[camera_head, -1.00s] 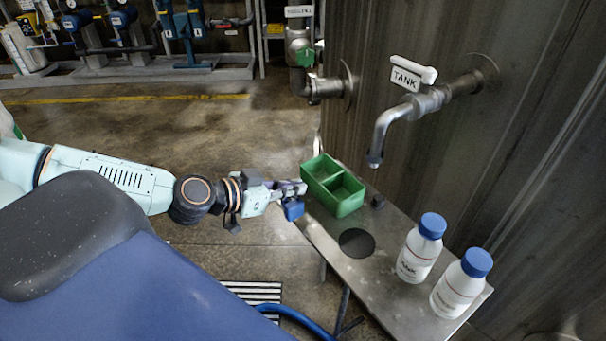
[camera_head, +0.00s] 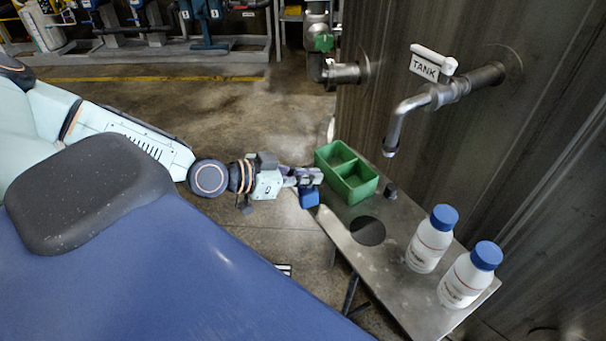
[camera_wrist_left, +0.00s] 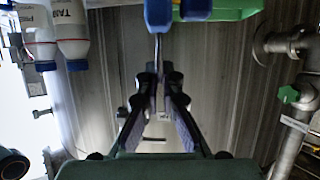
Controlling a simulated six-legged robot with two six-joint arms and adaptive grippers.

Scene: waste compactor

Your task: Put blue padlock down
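The blue padlock (camera_head: 309,198) hangs from my left gripper (camera_head: 316,177), which is shut on it, just left of the green two-compartment tray (camera_head: 362,191). It is at the far-left edge of the metal table (camera_head: 395,268); I cannot tell if it touches the table. In the left wrist view, the fingers (camera_wrist_left: 160,85) are close together at the padlock's thin metal shackle. The blue padlock body (camera_wrist_left: 158,14) is at the top edge, partly cut off, in front of the green tray (camera_wrist_left: 235,9). My right gripper is not in view.
Two white bottles with blue caps (camera_head: 432,238) (camera_head: 470,274) stand at the table's near right. A dark round spot (camera_head: 367,230) and a small dark knob (camera_head: 390,190) are on the table. The TANK tap (camera_head: 392,135) overhangs it from the metal wall.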

